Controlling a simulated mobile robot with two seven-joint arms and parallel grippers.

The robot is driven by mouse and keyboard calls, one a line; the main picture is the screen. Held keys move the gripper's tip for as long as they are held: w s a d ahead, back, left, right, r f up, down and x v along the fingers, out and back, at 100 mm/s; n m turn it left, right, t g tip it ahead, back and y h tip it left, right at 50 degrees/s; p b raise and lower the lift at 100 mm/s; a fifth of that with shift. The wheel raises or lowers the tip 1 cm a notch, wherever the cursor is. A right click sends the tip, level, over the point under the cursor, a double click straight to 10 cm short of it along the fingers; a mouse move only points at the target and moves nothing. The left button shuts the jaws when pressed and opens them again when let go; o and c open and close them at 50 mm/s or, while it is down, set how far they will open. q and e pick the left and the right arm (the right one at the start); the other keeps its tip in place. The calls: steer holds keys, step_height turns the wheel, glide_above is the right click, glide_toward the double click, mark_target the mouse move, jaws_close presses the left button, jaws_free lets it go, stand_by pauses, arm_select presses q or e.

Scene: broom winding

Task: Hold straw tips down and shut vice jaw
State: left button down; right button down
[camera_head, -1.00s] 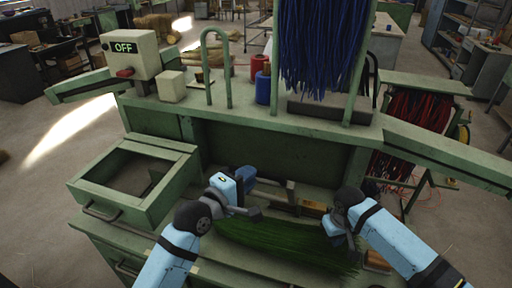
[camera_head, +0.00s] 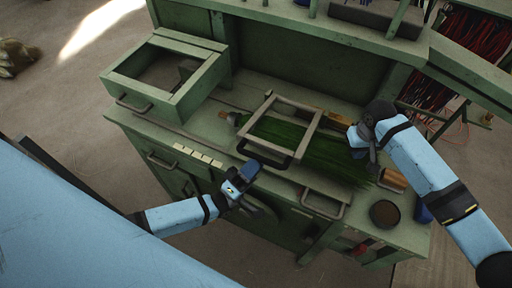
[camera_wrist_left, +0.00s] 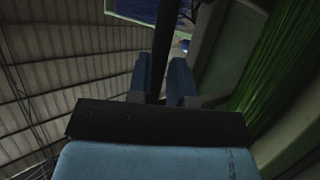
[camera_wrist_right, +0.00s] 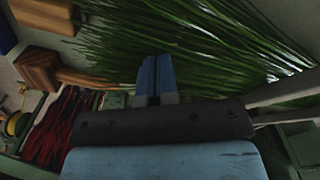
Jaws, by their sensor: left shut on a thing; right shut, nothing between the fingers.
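A bundle of green straw (camera_head: 275,131) lies on the green bench, its tips fanned out to the right. It also shows in the right wrist view (camera_wrist_right: 210,40). The grey metal vice jaw (camera_head: 298,104), a rectangular frame, lies across the bundle. My left gripper (camera_head: 250,168) is at the bench's front edge, by the frame's front bar, and in the left wrist view (camera_wrist_left: 165,75) its fingers are shut on a dark bar, apparently the jaw's. My right gripper (camera_head: 368,152) is shut and empty, low over the straw tips; whether it touches them is unclear.
A dark round dish (camera_head: 384,214) and a wooden block (camera_head: 392,180) are at the right end. Handles (camera_head: 322,205) stick out along the front. Red strands (camera_head: 480,38) hang at the back right.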

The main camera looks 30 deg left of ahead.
arm_select(q)
steer(key=c, duration=1.8)
jaws_free()
steer(key=f, duration=0.2)
steer(key=shift+s+d+f, duration=0.1)
steer(key=shift+s+f, duration=0.25)
steer(key=shift+s, duration=0.05)
steer(key=o, duration=0.7)
steer(key=shift+w+f+g, duration=0.15)
steer(key=shift+w+g, duration=0.15)
steer(key=shift+w, duration=0.1)
steer(key=shift+o, duration=0.2)
steer(key=shift+s, duration=0.1)
steer(key=shift+s+a, duration=0.1)
steer(key=shift+a, duration=0.1)
steer(key=v, duration=1.1)
steer(key=shift+s+f, duration=0.2)
steer(key=shift+f, duration=0.15)
steer(key=shift+a, duration=0.1)
